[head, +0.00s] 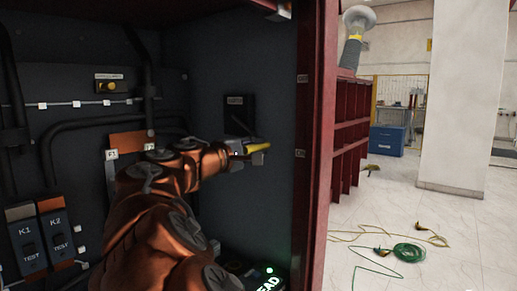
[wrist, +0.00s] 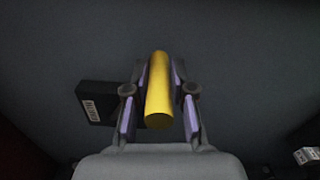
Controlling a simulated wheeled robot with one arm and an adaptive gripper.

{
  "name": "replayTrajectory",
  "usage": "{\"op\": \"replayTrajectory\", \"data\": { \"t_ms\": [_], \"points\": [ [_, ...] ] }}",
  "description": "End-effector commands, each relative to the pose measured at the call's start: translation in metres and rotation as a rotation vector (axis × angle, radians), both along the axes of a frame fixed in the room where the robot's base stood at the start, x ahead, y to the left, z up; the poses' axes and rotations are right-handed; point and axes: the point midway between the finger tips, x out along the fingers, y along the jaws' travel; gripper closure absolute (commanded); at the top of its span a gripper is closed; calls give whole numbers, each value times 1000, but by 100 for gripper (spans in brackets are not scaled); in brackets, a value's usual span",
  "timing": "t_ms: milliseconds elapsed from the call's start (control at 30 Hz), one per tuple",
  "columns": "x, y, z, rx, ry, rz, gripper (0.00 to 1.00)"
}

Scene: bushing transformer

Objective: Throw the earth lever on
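The earth lever shows as a yellow handle (head: 257,147) that sticks out below a black labelled switch box (head: 239,112) on the cabinet's inner right wall. In the wrist view the yellow handle (wrist: 160,92) lies between the two fingers, its round end towards the camera. The black switch box (wrist: 97,102) sits just left of it. My gripper (head: 250,150) is at the handle, and in the wrist view my gripper (wrist: 160,68) has its fingertips close against both sides, so it looks shut on it. The lever's pivot is hidden.
My arm crosses the cabinet's opening. Switches K1 (head: 27,240) and K2 (head: 59,233) are at left, a yellow button (head: 107,87) above. The red cabinet frame (head: 314,140) bounds the right side. Outside, a green cable coil (head: 408,252) lies on the floor.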

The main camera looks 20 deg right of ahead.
Motion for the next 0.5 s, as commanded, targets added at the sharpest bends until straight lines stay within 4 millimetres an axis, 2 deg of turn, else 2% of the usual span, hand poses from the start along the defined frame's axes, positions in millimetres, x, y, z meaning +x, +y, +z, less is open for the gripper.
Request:
{"op": "replayTrajectory", "data": {
  "t_ms": [33,233,500],
  "points": [
    [1,0,-4,4,4,1,72],
    [1,-1,-2,2,3,1,52],
    [0,0,-1,0,2,0,52]
  ]
}}
